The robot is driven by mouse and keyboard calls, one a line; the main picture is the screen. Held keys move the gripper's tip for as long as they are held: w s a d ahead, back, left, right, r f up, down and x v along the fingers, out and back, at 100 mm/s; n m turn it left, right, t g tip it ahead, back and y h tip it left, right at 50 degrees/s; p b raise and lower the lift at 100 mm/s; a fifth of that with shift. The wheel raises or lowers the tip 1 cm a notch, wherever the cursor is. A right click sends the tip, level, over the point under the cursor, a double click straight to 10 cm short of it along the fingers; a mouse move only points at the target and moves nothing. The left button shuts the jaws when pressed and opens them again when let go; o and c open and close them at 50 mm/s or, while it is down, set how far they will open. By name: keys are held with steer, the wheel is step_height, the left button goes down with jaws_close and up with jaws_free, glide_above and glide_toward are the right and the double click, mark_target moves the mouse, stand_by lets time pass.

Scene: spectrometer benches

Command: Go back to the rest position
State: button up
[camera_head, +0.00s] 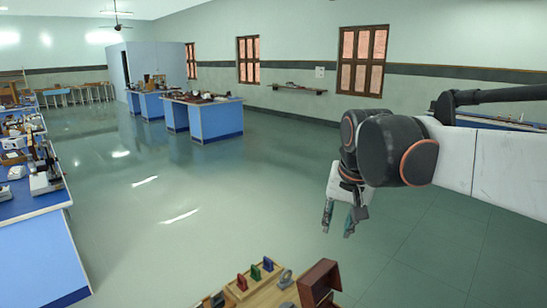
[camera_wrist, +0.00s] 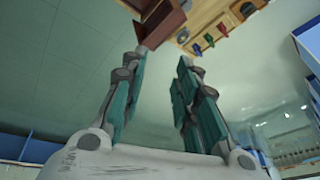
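My gripper (camera_head: 341,216) hangs at the end of my arm, right of centre in the head view, with its fingers pointing down over the floor. In the wrist view my gripper (camera_wrist: 158,92) shows two teal-padded fingers, spread apart with an empty gap between them. Nothing is held. It is apart from the wooden board (camera_head: 262,296) at the bottom of the head view, which bears small red, green and blue pieces and a grey round piece. A brown wooden box (camera_head: 319,281) stands at the right of that board. The box also shows in the wrist view (camera_wrist: 160,22).
A blue bench (camera_head: 42,245) with instruments runs along the left edge. Blue benches (camera_head: 215,122) with equipment stand further back in the middle. A wall shelf (camera_head: 298,89) is at the back. Open green floor (camera_head: 150,190) lies between the benches and my arm.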

steer(key=s+d+f+n+t, duration=0.1)
steer(key=s+d+f, duration=0.1)
steer(key=s+f, duration=0.3)
steer(key=s+d+f+n+t, duration=0.2)
steer(key=s+f, duration=0.3)
steer(key=s, duration=0.9)
steer(key=shift+s+d+n, duration=0.3)
steer(key=shift+d, duration=0.35)
steer(key=shift+f, duration=0.1)
